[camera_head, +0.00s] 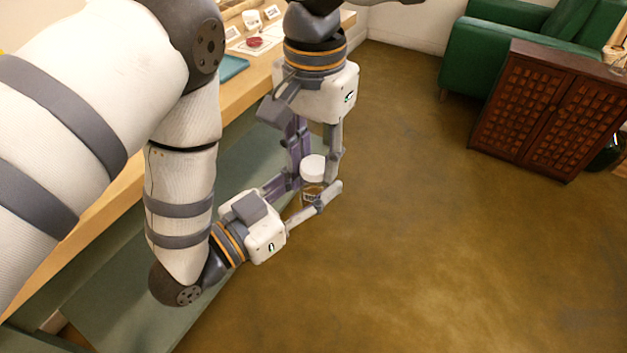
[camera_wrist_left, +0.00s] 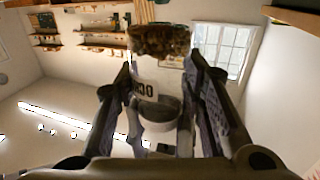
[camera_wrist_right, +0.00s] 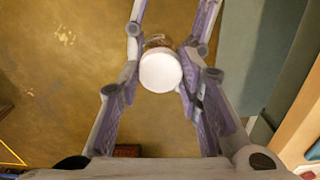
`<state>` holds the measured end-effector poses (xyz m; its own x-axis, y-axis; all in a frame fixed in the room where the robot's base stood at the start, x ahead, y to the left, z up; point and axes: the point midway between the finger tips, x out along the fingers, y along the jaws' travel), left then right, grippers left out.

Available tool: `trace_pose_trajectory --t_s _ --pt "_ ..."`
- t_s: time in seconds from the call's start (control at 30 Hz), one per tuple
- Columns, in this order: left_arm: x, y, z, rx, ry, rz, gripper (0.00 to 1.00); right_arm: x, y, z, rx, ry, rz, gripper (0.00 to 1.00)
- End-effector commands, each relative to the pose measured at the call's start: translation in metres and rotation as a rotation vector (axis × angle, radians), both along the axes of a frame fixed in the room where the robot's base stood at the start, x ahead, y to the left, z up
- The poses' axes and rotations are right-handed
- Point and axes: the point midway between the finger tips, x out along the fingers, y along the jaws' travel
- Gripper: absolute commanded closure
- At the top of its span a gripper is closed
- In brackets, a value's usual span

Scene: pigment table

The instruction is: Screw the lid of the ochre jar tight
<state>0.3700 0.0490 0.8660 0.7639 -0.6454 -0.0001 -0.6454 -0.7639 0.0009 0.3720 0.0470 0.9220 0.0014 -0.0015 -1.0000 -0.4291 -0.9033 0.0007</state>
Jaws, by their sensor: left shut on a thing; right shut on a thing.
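The ochre jar (camera_head: 309,191) is held in the air beyond the table's edge, with its white lid (camera_head: 313,167) on top. My left gripper (camera_head: 308,196) is shut on the jar's body from the side. My right gripper (camera_head: 314,165) comes from above and is shut on the lid. In the right wrist view, the lid (camera_wrist_right: 160,72) sits between the fingers and hides most of the jar. I cannot tell how tightly the lid sits.
The wooden table (camera_head: 262,66) runs along the left, with a blue-green book (camera_head: 230,68), a white cup (camera_head: 252,20) and a red item (camera_head: 255,42) on it. A wooden cabinet (camera_head: 545,105) and a green armchair (camera_head: 490,45) stand at the far right. The floor between is clear.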

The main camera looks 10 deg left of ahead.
Motion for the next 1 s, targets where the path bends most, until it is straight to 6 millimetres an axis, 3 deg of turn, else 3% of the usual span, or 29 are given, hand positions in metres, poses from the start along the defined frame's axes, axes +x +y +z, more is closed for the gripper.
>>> trace_pose_trajectory --t_s 0.17,0.5,0.6,0.7,0.83,0.87,0.93,1.0 --pt "0.0001 -0.0001 0.0003 -0.001 -0.001 0.000 1.00 0.0002 -0.0002 -0.0002 0.000 -0.002 -0.476 1.00" --pt "0.0000 0.0000 0.0003 -0.001 -0.001 0.000 1.00 0.0003 0.0001 -0.0010 0.000 -0.005 -1.764 1.00" --pt "0.0000 0.0000 0.0003 -0.001 -0.001 0.000 1.00 0.0003 0.0004 -0.0008 0.002 -0.005 -2.067 1.00" --pt "-0.0001 -0.0001 0.0003 -0.001 -0.001 0.000 1.00 0.0004 0.0003 -0.0013 0.001 -0.005 -2.275 1.00" --pt "-0.0001 -0.0001 0.0002 -0.001 -0.001 0.000 1.00 0.0003 0.0003 -0.0014 0.001 -0.003 -2.262 1.00" --pt "-0.0001 -0.0001 0.0002 -0.001 -0.001 0.000 1.00 0.0003 0.0003 -0.0014 0.001 -0.003 -2.261 0.65" --pt "-0.0001 -0.0001 0.0002 -0.001 -0.001 0.000 1.00 0.0003 0.0003 -0.0013 0.001 -0.003 -2.260 0.49" --pt "-0.0001 -0.0001 0.0002 -0.001 -0.001 0.000 1.00 0.0003 0.0003 -0.0013 0.001 -0.003 -2.260 0.47"
